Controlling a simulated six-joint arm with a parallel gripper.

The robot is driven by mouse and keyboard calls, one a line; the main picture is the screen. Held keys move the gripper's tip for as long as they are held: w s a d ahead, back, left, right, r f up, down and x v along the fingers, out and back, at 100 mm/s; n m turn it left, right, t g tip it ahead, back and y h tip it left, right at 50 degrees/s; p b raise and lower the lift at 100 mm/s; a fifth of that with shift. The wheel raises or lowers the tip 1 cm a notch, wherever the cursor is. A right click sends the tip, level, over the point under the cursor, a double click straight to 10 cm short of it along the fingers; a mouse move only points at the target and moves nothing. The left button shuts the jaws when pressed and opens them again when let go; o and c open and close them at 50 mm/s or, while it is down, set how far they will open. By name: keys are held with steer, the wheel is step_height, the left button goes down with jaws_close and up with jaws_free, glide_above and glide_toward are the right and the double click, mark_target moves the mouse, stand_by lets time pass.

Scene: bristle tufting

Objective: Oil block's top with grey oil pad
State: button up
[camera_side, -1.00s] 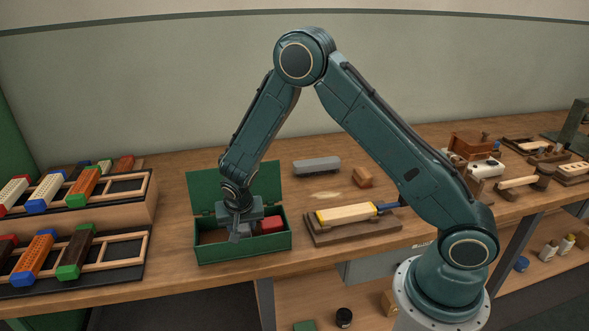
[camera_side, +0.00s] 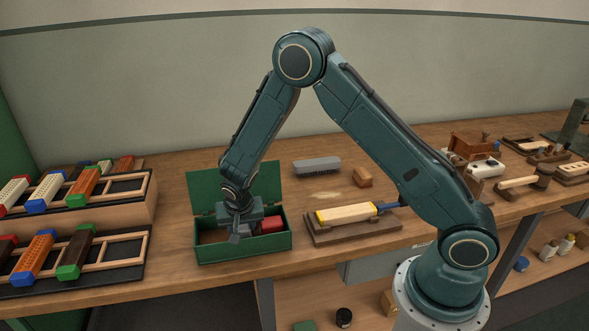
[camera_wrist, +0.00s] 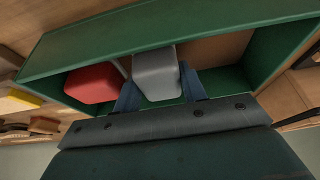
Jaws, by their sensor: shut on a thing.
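My gripper (camera_side: 236,238) is down inside the open green box (camera_side: 194,248). In the wrist view its blue fingers (camera_wrist: 160,92) are shut on the grey oil pad (camera_wrist: 156,66), one on each side. In the side view the grey pad is hidden behind my gripper. A red pad (camera_side: 271,224) sits in the same box to the right; it also shows in the wrist view (camera_wrist: 92,84), left of the grey pad. The pale wooden block (camera_side: 348,214), with a yellow end and a dark blue part at its right, lies on a brown board (camera_side: 350,236) right of the box.
The box's raised green lid (camera_side: 233,186) stands behind my gripper. A grey brush-like block (camera_side: 316,165) and a small brown block (camera_side: 362,177) lie behind the wooden block. Racks (camera_side: 112,251) with coloured-end blocks stand at left.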

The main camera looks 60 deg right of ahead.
steer(key=shift+f, duration=0.55)
stand_by(1.6)
steer(key=shift+r, duration=0.1)
steer(key=shift+r, duration=3.5)
steer(key=shift+s+d+r+n+t+y, duration=0.15)
steer(key=shift+s+d+r+n, duration=0.1)
steer(key=shift+d+n, duration=0.25)
steer(key=shift+s+d+r+n+t+y, duration=0.15)
steer(key=shift+d+r+n, duration=0.1)
steer(key=shift+d+n, duration=0.2)
steer(key=s+d+r+n+y, duration=0.2)
steer(key=s+d+r+n, duration=0.1)
steer(key=n, duration=0.4)
steer(key=shift+d+r+t+y, duration=0.3)
steer(key=shift+d+r+t, duration=0.1)
steer(key=shift+d+r, duration=0.1)
